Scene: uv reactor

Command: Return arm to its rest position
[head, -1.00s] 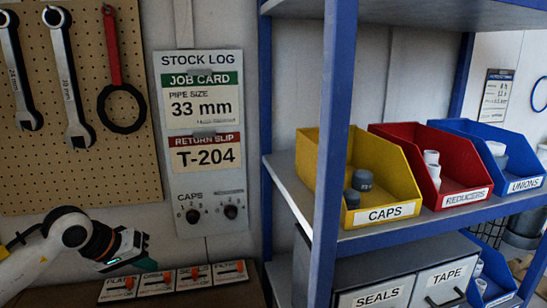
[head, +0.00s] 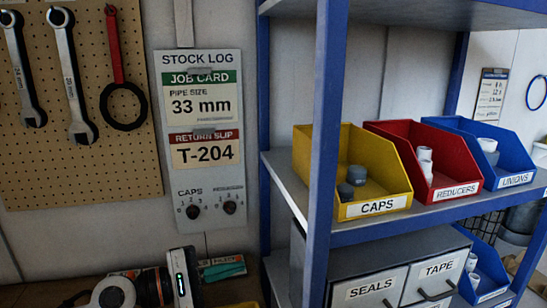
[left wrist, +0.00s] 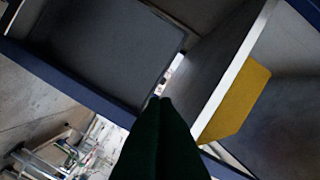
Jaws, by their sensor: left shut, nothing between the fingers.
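My left arm comes in at the bottom left of the head view. Nothing is held, and the fingers look clear of the shelf unit. My right gripper is in neither view.
The blue-posted shelf unit (head: 325,150) stands right of the gripper, with yellow caps (head: 377,208), red reducers (head: 457,190) and blue unions (head: 515,180) bins. Below are the seals (head: 368,289) and tape (head: 440,268) drawers. The stock log board (head: 202,130) and wrenches (head: 70,80) hang behind.

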